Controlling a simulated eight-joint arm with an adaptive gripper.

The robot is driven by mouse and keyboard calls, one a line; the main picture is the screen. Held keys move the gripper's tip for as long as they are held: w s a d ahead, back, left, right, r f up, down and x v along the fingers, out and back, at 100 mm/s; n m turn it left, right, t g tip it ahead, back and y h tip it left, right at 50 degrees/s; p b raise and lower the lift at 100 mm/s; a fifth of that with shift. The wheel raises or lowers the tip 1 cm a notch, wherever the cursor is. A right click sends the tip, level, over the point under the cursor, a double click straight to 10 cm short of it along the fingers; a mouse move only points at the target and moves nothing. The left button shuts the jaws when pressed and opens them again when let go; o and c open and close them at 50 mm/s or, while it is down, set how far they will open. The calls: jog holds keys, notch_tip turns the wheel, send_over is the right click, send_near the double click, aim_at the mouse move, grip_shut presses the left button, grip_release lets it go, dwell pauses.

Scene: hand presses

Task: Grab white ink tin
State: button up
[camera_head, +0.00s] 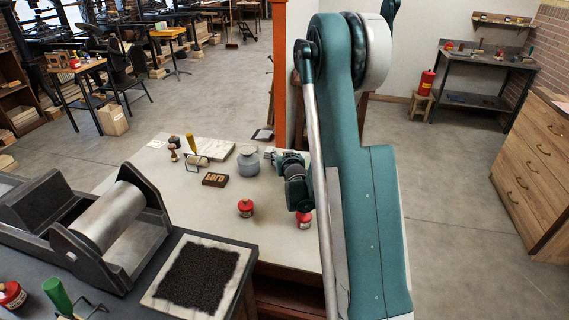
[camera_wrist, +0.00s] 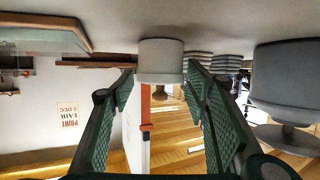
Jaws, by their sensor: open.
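In the wrist view, which looks upside down, a plain pale cylinder (camera_wrist: 160,60), likely the white ink tin, stands on the pale tabletop. My gripper (camera_wrist: 157,84) is open, with its two green ridged fingers on either side of the cylinder. The tin lies between or just beyond the fingertips, and I see no grip on it. In the head view my gripper (camera_head: 271,156) is low over the table, beside a grey jar (camera_head: 248,162). I cannot make out the white tin clearly there; my arm and gripper hide part of that area.
A large grey jar (camera_wrist: 285,80) stands close on the right in the wrist view. Red tins (camera_head: 246,208) (camera_head: 305,219), a dark lettered block (camera_head: 215,180), a roller (camera_head: 196,161) and a pale slab (camera_head: 209,148) share the table. A roller press (camera_head: 110,218) stands at front left.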

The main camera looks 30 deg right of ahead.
dwell(0.4)
jog(key=c, duration=1)
jog(key=shift+r, duration=0.15)
jog(key=shift+r+p, duration=1.35)
jog(key=shift+r, duration=3.5)
